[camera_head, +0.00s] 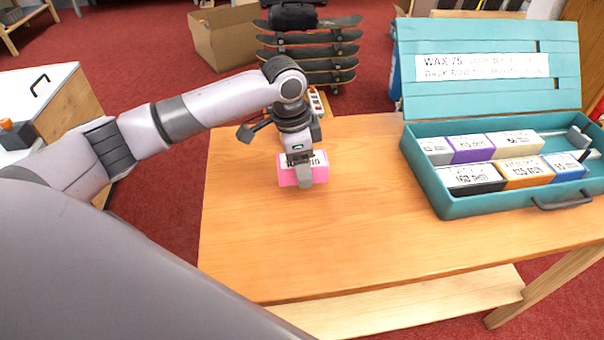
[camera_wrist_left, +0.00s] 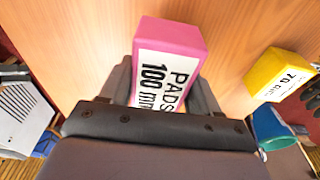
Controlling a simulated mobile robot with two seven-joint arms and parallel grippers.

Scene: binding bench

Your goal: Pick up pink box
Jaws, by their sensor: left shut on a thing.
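The pink box (camera_head: 319,168) is at the back left part of the wooden bench in the head view. In the left wrist view the pink box (camera_wrist_left: 170,45) carries a white label reading "PADS 100" and more. My left gripper (camera_head: 303,172) comes down from above and is shut on the pink box, with a finger on either side in the left wrist view (camera_wrist_left: 163,95). I cannot tell whether the box touches the bench top. My right gripper is not in view.
An open teal case (camera_head: 424,178) with several labelled boxes stands on the right of the bench (camera_head: 350,245). A yellow box (camera_wrist_left: 282,75) shows in the left wrist view. The middle of the bench is clear. A rack of skateboards (camera_head: 308,50) stands behind.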

